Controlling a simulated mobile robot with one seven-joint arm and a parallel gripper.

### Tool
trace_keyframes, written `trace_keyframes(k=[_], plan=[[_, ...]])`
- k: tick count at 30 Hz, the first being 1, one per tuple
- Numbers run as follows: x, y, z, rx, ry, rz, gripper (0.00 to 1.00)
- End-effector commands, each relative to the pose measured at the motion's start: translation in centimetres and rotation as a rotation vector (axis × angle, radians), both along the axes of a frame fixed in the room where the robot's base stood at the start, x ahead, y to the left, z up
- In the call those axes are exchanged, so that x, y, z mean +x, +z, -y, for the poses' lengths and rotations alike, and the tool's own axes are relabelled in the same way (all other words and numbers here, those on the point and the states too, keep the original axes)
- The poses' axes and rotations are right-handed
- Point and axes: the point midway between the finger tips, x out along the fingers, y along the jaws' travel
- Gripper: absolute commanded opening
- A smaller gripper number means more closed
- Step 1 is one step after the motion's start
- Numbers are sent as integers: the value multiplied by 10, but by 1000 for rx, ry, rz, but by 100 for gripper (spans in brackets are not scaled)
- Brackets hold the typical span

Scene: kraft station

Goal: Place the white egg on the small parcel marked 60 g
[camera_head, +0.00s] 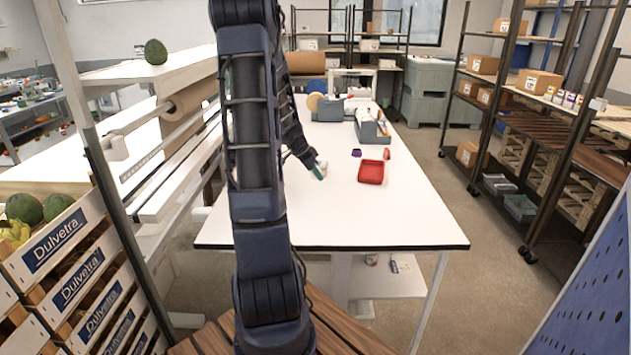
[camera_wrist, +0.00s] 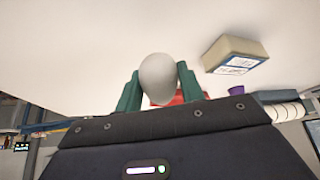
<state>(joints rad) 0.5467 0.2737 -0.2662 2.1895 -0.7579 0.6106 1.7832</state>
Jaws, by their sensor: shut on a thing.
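The white egg (camera_wrist: 158,78) is between the two green fingertips of my gripper (camera_wrist: 158,88) in the wrist view. The gripper is shut on it. In the head view my gripper (camera_head: 319,171) is over the white table, left of the red tray. A small tan parcel (camera_wrist: 236,49) with white labels lies on the table, apart from the egg, to its upper right in the wrist view. The print on its labels is too small to read. I cannot make out the parcel in the head view, where my arm covers part of the table.
The red tray (camera_head: 371,172) and a small purple cup (camera_head: 356,153) stand on the white table (camera_head: 400,215); the cup also shows in the wrist view (camera_wrist: 237,90). A grey holder (camera_head: 372,130) stands further back. The front of the table is clear right of my arm.

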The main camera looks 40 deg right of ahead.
Motion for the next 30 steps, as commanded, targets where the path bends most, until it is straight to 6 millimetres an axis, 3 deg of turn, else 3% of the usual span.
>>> trace_keyframes(k=[6,15,22,30], plan=[[1,61,0,-3,0,6,26],[1,127,0,-1,1,3,26],[1,154,0,0,2,1,26],[0,160,0,1,1,1,26]])
